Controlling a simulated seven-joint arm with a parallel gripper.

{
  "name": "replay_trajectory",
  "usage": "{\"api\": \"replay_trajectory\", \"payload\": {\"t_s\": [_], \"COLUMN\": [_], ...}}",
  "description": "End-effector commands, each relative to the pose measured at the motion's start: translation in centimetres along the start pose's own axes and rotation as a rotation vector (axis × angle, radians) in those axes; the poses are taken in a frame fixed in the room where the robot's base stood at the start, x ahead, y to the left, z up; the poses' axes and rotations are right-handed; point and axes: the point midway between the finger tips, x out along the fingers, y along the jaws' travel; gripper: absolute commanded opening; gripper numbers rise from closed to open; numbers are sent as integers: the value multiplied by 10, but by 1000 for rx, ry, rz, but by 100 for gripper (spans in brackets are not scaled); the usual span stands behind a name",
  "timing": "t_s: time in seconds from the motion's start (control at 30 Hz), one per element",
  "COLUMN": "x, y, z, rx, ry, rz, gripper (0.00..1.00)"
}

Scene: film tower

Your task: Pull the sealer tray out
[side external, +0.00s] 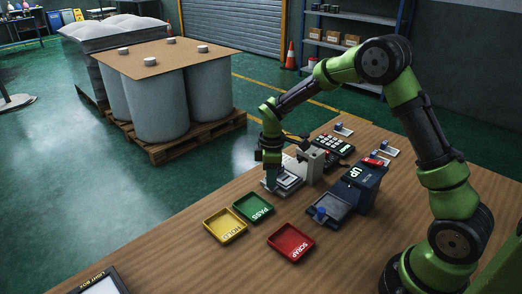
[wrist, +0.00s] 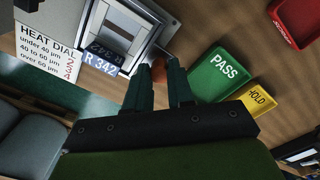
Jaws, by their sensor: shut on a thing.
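The pale grey sealer (side external: 309,160) stands on the wooden table, with its low tray part (side external: 288,181) facing my gripper (side external: 271,183). In the wrist view, the tray (wrist: 112,36) shows a dark window and a blue label reading R 342 near its edge. My gripper (wrist: 158,72) has its two dark green fingers on either side of a small orange-brown knob (wrist: 158,69) at the tray's edge, and is shut on it. The fingers hide part of the knob. How far the tray stands out of the sealer, I cannot tell.
Green PASS (side external: 253,207), yellow HOLD (side external: 226,226) and red SCRAP (side external: 291,242) trays lie on the near side. A dark blue UP device (side external: 357,188) and a keypad (side external: 333,145) stand to the right.

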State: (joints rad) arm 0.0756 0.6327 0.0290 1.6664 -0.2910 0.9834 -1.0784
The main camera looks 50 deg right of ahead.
Motion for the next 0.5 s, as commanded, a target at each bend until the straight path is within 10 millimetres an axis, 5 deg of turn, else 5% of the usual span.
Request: {"api": "replay_trajectory", "payload": {"t_s": [0.23,0.27,0.3,0.43,0.5], "x": [-1,-1,-1,-1,-1], "y": [-5,-5,-5,-4,-4], "z": [-5,-6,-6,-5,-4], "rx": [-4,-4,-5,-4,-3], "ry": [7,7,7,6,5], "rz": [-6,-6,-6,-5,-5], "gripper": [0,24,30,48,48]}}
